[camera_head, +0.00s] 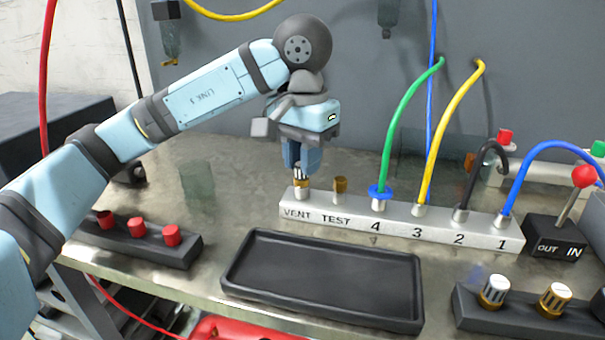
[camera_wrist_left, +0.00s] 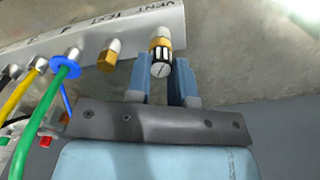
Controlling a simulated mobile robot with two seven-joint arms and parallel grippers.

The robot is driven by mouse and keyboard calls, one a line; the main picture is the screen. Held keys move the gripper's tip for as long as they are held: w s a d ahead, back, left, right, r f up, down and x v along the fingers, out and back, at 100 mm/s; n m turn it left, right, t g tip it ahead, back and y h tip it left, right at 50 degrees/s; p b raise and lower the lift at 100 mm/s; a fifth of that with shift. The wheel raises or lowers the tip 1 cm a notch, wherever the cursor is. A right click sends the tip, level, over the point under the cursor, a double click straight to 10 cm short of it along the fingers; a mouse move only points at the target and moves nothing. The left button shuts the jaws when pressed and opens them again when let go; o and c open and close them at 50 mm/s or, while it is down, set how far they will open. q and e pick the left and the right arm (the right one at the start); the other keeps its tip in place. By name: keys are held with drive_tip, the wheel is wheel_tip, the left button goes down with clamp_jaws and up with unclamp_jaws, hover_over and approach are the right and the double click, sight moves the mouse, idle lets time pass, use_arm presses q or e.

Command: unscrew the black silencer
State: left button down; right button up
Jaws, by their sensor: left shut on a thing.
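The silencer (camera_head: 301,181), with a black-and-white striped body and a brass base, stands upright in the VENT port at the left end of the pale manifold (camera_head: 350,211). My left gripper (camera_head: 301,164) comes down over it from above and is shut on its upper part. In the left wrist view the silencer (camera_wrist_left: 160,58) shows between the two blue fingers of the left gripper (camera_wrist_left: 161,76), its brass base at the VENT port. My right gripper is in neither view.
A brass fitting (camera_head: 340,189) stands in TEST beside the silencer. Green, yellow, black and blue hoses rise from ports 4 to 1. An empty black tray (camera_head: 240,281) lies in front. A rack (camera_head: 490,317) with two striped silencers and a block of red caps (camera_head: 125,240) flank it.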

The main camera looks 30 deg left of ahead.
use_arm(q)
drive_tip(key=n, duration=0.7)
drive_tip(key=shift+a+n+p, duration=0.1)
drive_tip(key=shift+n+p, duration=0.2)
drive_tip(key=n, duration=0.6)
drive_tip(key=shift+s+r+p, duration=0.1)
drive_tip(key=shift+p, duration=0.3)
drive_tip(key=n, duration=0.4)
drive_tip(key=shift+a+n+p, duration=0.1)
drive_tip(key=shift+n+p, duration=0.2)
drive_tip(key=shift+p, duration=0.05)
drive_tip(key=n, duration=0.3)
drive_tip(key=shift+n, duration=0.4)
drive_tip(key=c, duration=1.1)
unclamp_jaws()
drive_tip(key=shift+a, duration=0.1)
drive_tip(key=shift+c, duration=0.2)
